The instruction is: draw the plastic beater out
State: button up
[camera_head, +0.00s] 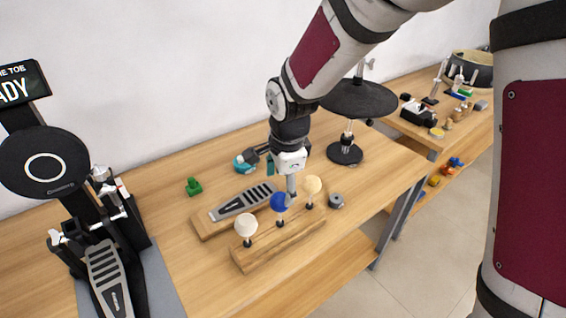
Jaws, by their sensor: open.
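A wooden rack (247,262) stands on the near workbench and holds three round-headed beaters upright in a row. The blue beater (279,203), which looks like the plastic one, is in the middle. A white beater (246,225) is to its left and a cream beater (311,186) to its right. My gripper (290,193) points down from above, with a grey finger right by the upper right of the blue head. It is open and holds nothing. I cannot tell whether the finger touches the head, and the other finger is not clear.
A pedal plate on a wooden block (205,226) lies behind the rack. A small metal cylinder (336,201) is at right, and a black round pad on a stand (345,153) behind. A drum pedal (108,275) with a round pad is at left. The front bench edge is close.

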aim_at(281, 198)
jog(key=f, duration=0.3)
jog(key=w+f, duration=0.1)
jog(key=f, duration=0.4)
jog(key=shift+w+a+f+p, duration=0.25)
jog(key=shift+f+p, duration=0.05)
jog(key=c, duration=1.3)
jog(key=shift+r+p, duration=0.85)
jog(key=shift+r, duration=1.8)
jog(key=shift+r+p, duration=0.55)
jog(key=shift+r, duration=0.85)
